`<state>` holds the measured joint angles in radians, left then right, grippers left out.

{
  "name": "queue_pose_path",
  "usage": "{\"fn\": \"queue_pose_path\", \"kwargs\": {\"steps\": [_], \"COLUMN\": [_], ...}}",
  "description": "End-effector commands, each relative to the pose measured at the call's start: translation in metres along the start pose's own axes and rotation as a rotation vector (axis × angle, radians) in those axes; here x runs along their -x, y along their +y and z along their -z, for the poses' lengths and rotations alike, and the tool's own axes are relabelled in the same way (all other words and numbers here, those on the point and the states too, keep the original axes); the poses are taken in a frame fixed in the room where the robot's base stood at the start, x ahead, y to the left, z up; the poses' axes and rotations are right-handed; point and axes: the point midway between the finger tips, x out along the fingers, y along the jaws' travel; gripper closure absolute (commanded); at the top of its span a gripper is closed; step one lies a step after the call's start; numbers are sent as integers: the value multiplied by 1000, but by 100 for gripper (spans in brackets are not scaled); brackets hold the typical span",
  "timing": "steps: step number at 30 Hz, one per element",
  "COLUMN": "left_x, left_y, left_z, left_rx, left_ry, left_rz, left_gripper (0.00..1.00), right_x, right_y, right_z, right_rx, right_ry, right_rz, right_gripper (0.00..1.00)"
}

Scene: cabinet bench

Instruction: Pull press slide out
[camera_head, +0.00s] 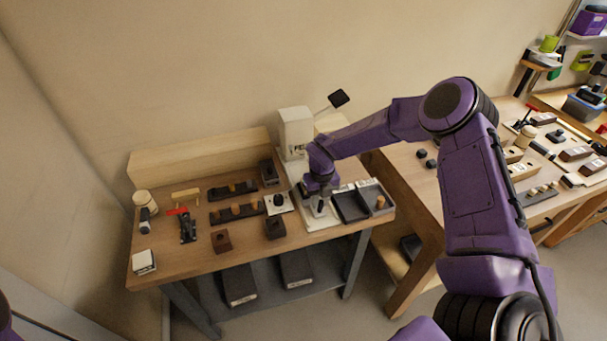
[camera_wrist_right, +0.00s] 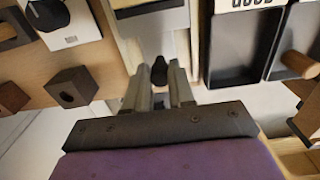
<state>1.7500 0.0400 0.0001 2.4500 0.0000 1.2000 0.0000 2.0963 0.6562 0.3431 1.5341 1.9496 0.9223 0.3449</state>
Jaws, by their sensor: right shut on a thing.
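The white press (camera_head: 295,130) stands at the back of the left bench, with a lever ending in a black block (camera_head: 339,98). Its slide, a light metal plate (camera_wrist_right: 158,45) on a pale base, shows in the right wrist view with a black knob (camera_wrist_right: 159,70) at its near end. My right gripper (camera_head: 319,208) reaches down in front of the press. In the wrist view its two fingers (camera_wrist_right: 159,84) are shut on the knob. In the head view my wrist hides most of the slide. My left gripper is out of view.
Dark trays (camera_head: 350,206) sit right of the press base, one with a wooden peg (camera_head: 380,202). Left of it are a white dial plate (camera_head: 279,202), a dark holed block (camera_head: 275,227) and peg racks (camera_head: 233,190). Another bench (camera_head: 420,185) stands to the right.

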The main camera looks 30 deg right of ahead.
Motion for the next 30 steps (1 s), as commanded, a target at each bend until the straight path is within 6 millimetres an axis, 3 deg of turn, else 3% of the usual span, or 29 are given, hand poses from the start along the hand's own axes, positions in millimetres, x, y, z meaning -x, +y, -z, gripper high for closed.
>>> {"fn": "queue_pose_path", "kwargs": {"steps": [6,17,30], "left_x": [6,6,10], "left_y": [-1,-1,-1], "left_z": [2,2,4], "left_rx": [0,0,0], "left_ry": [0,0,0], "left_rz": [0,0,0], "left_gripper": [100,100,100], "right_x": [1,0,0], "right_y": [0,0,-1], "right_z": [14,16,32], "right_rx": [-1,-1,-2], "right_ry": [10,10,14], "right_rz": [1,0,1], "right_gripper": [94,94,94]}}
